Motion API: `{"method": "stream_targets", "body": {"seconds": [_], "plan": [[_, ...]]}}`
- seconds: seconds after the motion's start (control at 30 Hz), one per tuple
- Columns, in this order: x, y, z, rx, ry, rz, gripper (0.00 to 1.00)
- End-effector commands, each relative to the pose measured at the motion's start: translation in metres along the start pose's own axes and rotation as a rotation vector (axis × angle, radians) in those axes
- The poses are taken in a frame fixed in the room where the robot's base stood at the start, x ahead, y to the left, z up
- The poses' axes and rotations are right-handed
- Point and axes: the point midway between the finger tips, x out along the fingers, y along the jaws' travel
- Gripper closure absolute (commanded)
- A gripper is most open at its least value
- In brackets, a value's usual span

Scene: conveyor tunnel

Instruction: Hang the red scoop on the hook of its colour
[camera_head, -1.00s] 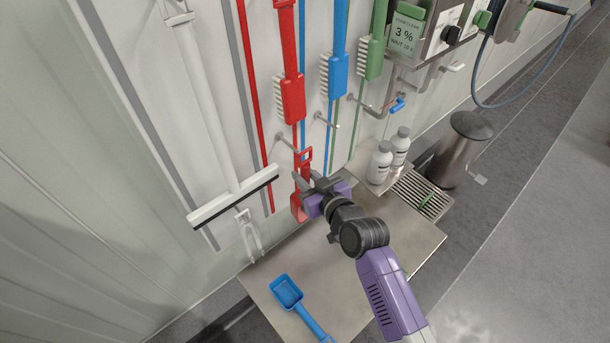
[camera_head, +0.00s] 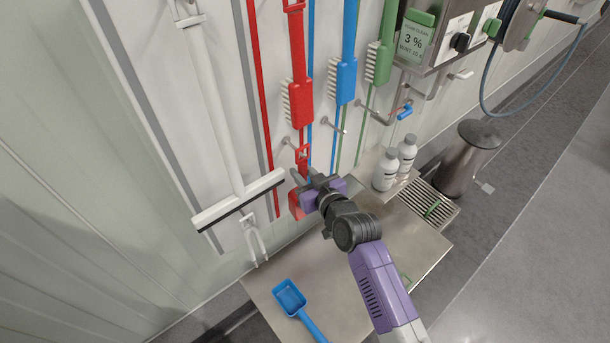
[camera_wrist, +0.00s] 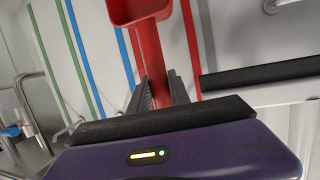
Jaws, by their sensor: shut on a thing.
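The red scoop (camera_head: 301,159) is upright in my gripper (camera_head: 301,181), its looped handle end up and its pan down, close to the wall. In the wrist view my gripper (camera_wrist: 158,92) is shut on the handle of the red scoop (camera_wrist: 144,12). The metal hook on the red line (camera_head: 287,142) sticks out of the wall beside the scoop's loop. I cannot tell whether the loop is around the hook or only near it. A red brush (camera_head: 299,103) hangs above it.
A blue scoop (camera_head: 290,297) lies on the steel table (camera_head: 400,235). Two white bottles (camera_head: 385,170) stand at the table's back. A blue brush (camera_head: 346,80), green brush (camera_head: 379,62) and white squeegee (camera_head: 238,200) hang on the wall. Another hook (camera_head: 331,125) sits right of the red line.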

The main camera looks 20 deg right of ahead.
Motion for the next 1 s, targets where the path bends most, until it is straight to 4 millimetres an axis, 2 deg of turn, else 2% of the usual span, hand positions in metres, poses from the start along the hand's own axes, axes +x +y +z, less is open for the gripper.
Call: {"method": "stream_targets", "body": {"seconds": [0.5,1.0], "plan": [[0.018,-0.004,-0.006,0.000,0.002,0.000,1.00],[0.020,-0.004,-0.006,0.000,0.001,0.000,1.00]]}}
